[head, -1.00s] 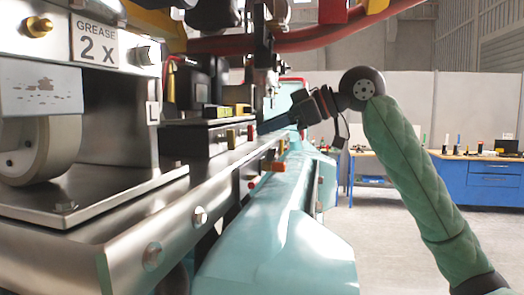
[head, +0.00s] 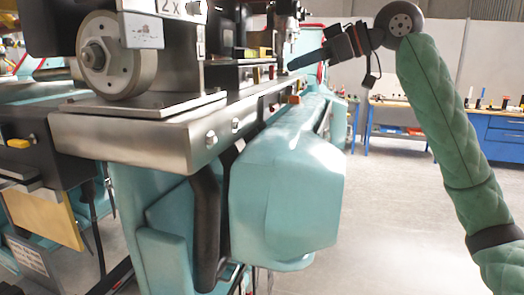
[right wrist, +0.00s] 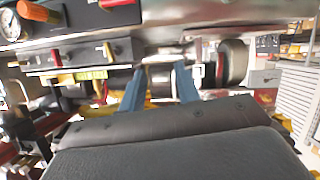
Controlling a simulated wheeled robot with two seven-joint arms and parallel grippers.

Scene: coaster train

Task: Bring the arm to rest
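My right arm (head: 440,110) is green and padded. It rises from the lower right of the head view to a dark round joint and reaches left towards the machine. My right gripper (head: 292,66) points left beside the machine's far part. In the right wrist view, its two blue fingers (right wrist: 160,76) stand apart with no object held between them. The head view shows the fingers edge-on, so their distance from the machine is hard to judge. I cannot make out my left gripper in these frames.
A metal machine with a steel ledge (head: 130,137), a white wheel (head: 118,58) and a teal housing (head: 290,190) fills the left and middle. A blue workbench (head: 500,135) stands at the back right. Grey floor (head: 385,225) is open between the machine and my right arm.

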